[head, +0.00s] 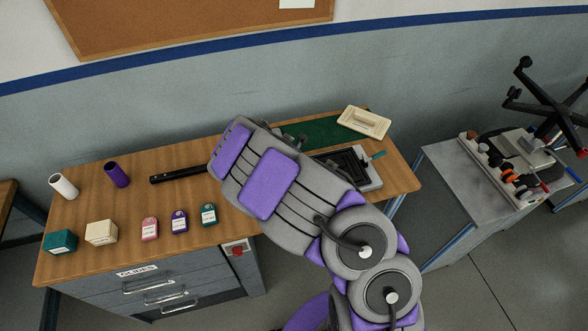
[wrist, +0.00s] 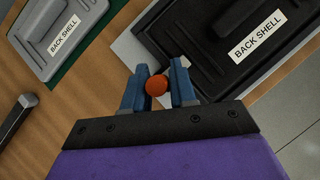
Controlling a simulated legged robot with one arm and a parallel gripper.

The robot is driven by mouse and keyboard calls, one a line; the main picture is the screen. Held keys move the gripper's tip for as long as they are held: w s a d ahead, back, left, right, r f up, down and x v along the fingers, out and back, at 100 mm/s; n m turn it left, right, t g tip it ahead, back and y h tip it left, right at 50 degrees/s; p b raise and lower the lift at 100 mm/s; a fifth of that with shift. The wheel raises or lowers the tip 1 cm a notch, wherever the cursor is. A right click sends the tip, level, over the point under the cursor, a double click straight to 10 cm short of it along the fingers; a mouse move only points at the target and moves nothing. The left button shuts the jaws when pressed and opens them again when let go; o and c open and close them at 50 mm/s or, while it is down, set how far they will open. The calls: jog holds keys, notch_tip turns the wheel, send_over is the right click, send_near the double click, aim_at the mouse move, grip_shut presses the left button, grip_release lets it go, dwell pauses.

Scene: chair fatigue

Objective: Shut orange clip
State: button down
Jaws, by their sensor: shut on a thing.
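In the wrist view my gripper (wrist: 158,80) has its two blue-grey fingers closed around a small round orange piece, the orange clip (wrist: 156,86). The clip sits between the fingers beside the grey fixture (wrist: 132,48). A black panel labelled BACK SHELL (wrist: 225,65) lies in that fixture. In the head view my arm hides the gripper and clip. The fixture (head: 371,183) and the black panel (head: 346,163) show partly past my arm, with a small teal piece (head: 378,155) at the fixture's right side.
A grey BACK SHELL panel (wrist: 58,35) lies on a green mat at left. A cream panel (head: 363,122) lies at the mat's right end. A cluttered side cabinet (head: 450,170) stands right.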

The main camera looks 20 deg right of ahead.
jog(key=shift+s+f, duration=0.15)
jog(key=shift+f, duration=0.1)
jog(key=c, duration=1.3)
grip_release()
jog(key=shift+o, duration=0.2)
jog(key=shift+w, duration=0.2)
jog(key=shift+s+a+r, duration=0.2)
jog(key=shift+r, duration=0.45)
jog(key=p+v, duration=0.4)
jog(key=v, duration=1.2)
jog(key=shift+f, duration=0.1)
